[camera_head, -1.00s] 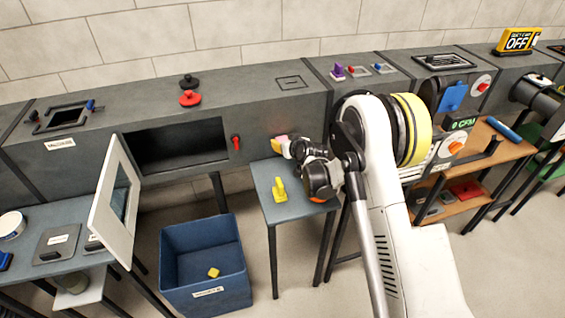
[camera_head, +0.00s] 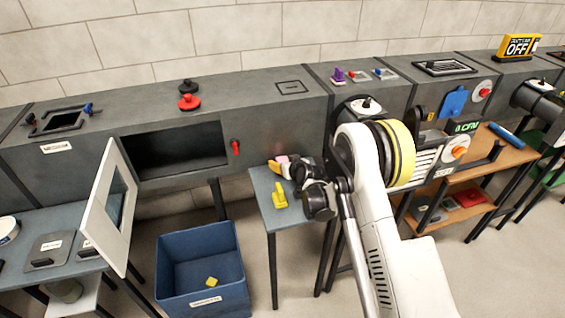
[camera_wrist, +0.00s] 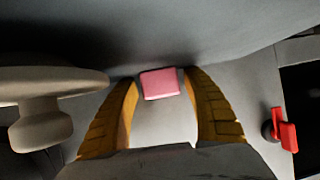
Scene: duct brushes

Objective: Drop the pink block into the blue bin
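The pink block (camera_wrist: 160,84) sits between the tips of my gripper's two yellow-padded fingers (camera_wrist: 161,86) in the wrist view. In the head view the pink block (camera_head: 283,160) shows at the end of my gripper (camera_head: 281,164), in front of the duct and above the back of a small blue-grey table. My gripper is shut on it. The blue bin (camera_head: 176,292) stands on the floor left of that table, open at the top, with a small yellow block (camera_head: 212,282) inside. My gripper is up and to the right of the bin.
A yellow object (camera_head: 280,196) stands on the small table (camera_head: 283,218). A white-framed door (camera_head: 108,207) hangs open left of the bin, by the dark duct opening (camera_head: 178,152). A red handle (camera_head: 236,147) is on the duct front; it also shows in the wrist view (camera_wrist: 287,135).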

